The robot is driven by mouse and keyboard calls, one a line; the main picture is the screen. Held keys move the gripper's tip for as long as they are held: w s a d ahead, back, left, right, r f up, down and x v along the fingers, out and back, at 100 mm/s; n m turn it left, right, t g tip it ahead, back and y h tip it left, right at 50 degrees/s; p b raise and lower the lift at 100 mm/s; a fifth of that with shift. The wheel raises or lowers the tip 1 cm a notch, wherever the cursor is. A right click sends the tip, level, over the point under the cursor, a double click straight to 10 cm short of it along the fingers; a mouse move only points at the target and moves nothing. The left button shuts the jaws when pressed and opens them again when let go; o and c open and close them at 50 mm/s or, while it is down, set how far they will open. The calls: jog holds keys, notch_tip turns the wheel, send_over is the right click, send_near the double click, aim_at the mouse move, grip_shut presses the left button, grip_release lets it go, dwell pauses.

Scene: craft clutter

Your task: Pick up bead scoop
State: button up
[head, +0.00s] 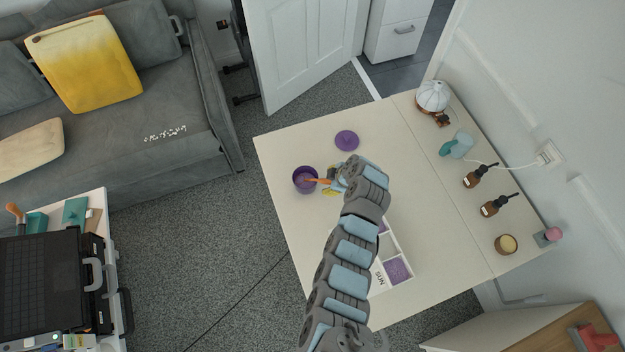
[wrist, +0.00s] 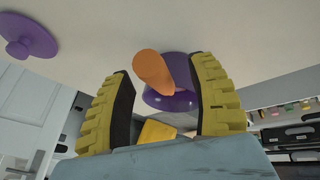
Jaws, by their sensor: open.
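The bead scoop shows as an orange handle (head: 318,181) at the purple pot (head: 304,176) on the cream table. Its other end is hidden in or behind the pot. My gripper (head: 331,181) is just right of the pot, close to the handle's outer end. In the wrist view my gripper (wrist: 163,67) is open, with yellow ribbed fingers apart. The orange handle (wrist: 152,68) shows between the fingertips, with a gap on each side, and the purple pot (wrist: 176,101) is behind it.
A purple lid (head: 346,140) lies on the table (head: 285,140) above the pot. A white divided tray (head: 402,283) with purple contents is partly under my arm. Dark bottles (head: 478,177), a teal-handled item (head: 457,146) and a small bowl (head: 505,244) stand along the right side.

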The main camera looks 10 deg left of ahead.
jog(key=shift+a+f, duration=0.1)
jog(key=shift+f, duration=0.1)
grip_shut()
dwell(0.5)
